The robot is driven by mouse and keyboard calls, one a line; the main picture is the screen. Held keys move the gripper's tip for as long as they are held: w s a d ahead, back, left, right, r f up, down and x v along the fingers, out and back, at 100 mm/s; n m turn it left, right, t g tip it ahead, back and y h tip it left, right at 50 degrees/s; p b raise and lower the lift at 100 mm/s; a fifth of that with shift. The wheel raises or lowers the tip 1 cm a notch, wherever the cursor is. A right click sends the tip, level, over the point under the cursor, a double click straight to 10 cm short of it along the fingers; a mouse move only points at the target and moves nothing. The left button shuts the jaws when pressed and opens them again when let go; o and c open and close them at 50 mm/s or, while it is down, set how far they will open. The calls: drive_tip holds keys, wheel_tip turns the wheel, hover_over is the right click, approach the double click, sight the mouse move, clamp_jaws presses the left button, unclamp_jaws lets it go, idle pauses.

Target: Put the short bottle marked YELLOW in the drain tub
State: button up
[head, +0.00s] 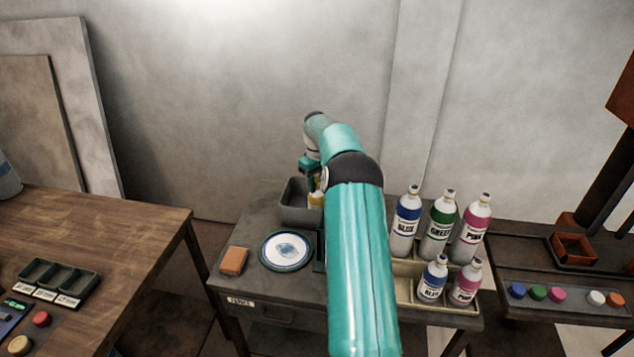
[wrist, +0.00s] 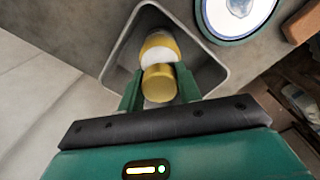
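The short yellow-banded bottle (wrist: 160,47) is between the fingers of my gripper (wrist: 160,88), which is shut on it at the yellow cap end. Its label text is not readable. In the wrist view the bottle is inside the outline of the grey drain tub (wrist: 214,72). In the head view the drain tub (head: 298,214) stands at the back left of the middle table, with the bottle (head: 316,198) at its right side, partly hidden by my arm. I cannot tell whether the bottle touches the tub floor. My gripper also shows in the head view (head: 312,183).
A round plate (head: 286,251) and an orange-brown block (head: 233,261) lie in front of the tub. Right of my arm, tall BLUE (head: 405,226), GREEN (head: 439,226) and PINK (head: 471,232) bottles stand behind short blue (head: 432,281) and pink (head: 466,284) ones in a cream rack (head: 408,288).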

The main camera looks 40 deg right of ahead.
drive_tip(key=o, duration=0.4)
drive_tip(key=shift+r, duration=0.1)
wheel_tip(320, 180, up, 12)
drive_tip(key=s+a+r+t, duration=0.1)
drive_tip(key=s+a+r, duration=0.1)
drive_tip(key=a+r, duration=0.5)
drive_tip(key=s+a+r+t+h, duration=0.15)
drive_tip(key=a+r, duration=0.25)
drive_tip(key=a, duration=0.7)
drive_tip(key=s+a+r, duration=0.3)
drive_tip(key=a+r, duration=0.2)
drive_tip(key=a, duration=0.3)
drive_tip(key=s+a+t, duration=0.2)
drive_tip(key=s+a, duration=1)
drive_tip(key=s, duration=0.1)
drive_tip(key=shift+t+y, duration=0.65)
drive_tip(key=shift+y, duration=0.1)
drive_tip(key=s+a+f, duration=0.2)
drive_tip(key=s, duration=0.2)
drive_tip(key=s+a+f, duration=0.2)
drive_tip(key=s, duration=0.2)
drive_tip(key=s+a+f, duration=0.1)
drive_tip(key=s+f, duration=0.1)
drive_tip(key=s, duration=0.2)
drive_tip(key=shift+a+f, duration=0.3)
drive_tip(key=shift+a, duration=0.1)
